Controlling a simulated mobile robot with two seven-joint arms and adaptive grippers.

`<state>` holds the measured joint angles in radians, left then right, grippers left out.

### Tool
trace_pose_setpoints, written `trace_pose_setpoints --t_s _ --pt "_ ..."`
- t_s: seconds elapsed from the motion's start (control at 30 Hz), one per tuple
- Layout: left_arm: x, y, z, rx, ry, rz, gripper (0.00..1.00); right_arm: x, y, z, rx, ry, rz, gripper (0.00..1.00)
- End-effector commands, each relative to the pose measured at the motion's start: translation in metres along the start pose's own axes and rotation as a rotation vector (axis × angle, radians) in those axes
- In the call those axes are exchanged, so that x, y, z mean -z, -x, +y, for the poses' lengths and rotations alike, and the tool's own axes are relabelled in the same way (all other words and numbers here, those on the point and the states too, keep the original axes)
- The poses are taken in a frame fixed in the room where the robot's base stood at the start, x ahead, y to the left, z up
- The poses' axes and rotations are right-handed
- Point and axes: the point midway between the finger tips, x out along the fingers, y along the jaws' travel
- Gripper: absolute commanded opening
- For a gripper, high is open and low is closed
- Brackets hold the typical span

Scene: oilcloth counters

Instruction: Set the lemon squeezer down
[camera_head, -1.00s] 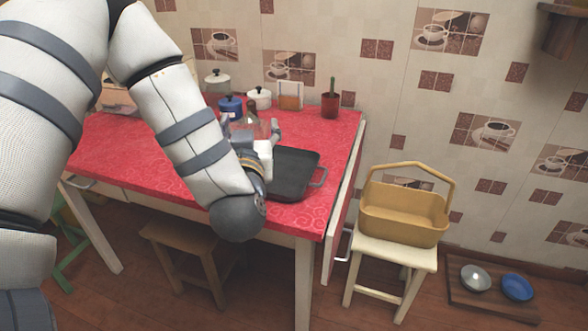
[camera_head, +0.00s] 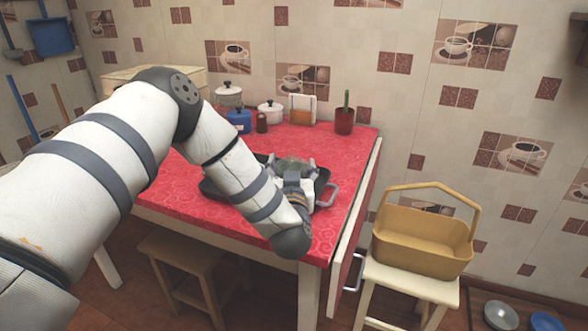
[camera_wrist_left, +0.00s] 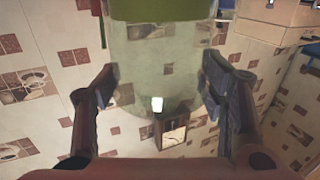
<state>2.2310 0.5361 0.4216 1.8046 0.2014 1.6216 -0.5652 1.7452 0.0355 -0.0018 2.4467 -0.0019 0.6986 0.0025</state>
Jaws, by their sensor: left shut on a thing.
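My left gripper (camera_head: 293,170) is shut on a see-through, pale greenish glass thing, which I take to be the lemon squeezer (camera_head: 292,163). In the head view it shows small between the fingers, in front of or over the dark pan (camera_head: 212,191); I cannot tell its height above it. In the left wrist view the squeezer (camera_wrist_left: 150,65) fills the space between the two fingertips, with the wall showing through it. A green area is at the top of that view; I cannot tell what it belongs to. My right gripper is not in view.
The red-covered table (camera_head: 347,150) has free room right of and behind the pan. Along its back stand a blue pot (camera_head: 239,121), a white pot (camera_head: 270,113), a dark jar (camera_head: 262,122), a napkin holder (camera_head: 302,109) and a potted cactus (camera_head: 344,121). A yellow basket (camera_head: 422,240) stands on a stool.

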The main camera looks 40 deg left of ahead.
Motion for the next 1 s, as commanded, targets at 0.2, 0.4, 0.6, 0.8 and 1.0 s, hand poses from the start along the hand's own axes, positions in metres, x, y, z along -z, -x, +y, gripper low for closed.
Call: trace_pose_setpoints --t_s 0.2,0.4,0.6,0.8,1.0 --pt "0.001 0.000 0.000 0.000 0.002 0.002 0.28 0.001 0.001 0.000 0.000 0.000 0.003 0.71" --pt "-0.001 0.000 0.000 0.000 0.002 0.000 0.85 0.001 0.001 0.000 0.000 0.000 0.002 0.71" --pt "-0.001 0.001 0.000 0.000 0.002 0.000 0.85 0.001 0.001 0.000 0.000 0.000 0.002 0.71" --pt "0.004 0.010 0.001 -0.003 0.002 -0.001 0.85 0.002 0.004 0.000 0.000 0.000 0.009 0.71" --pt "0.005 0.059 0.001 -0.006 0.000 -0.001 0.85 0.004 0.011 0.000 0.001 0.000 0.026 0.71"
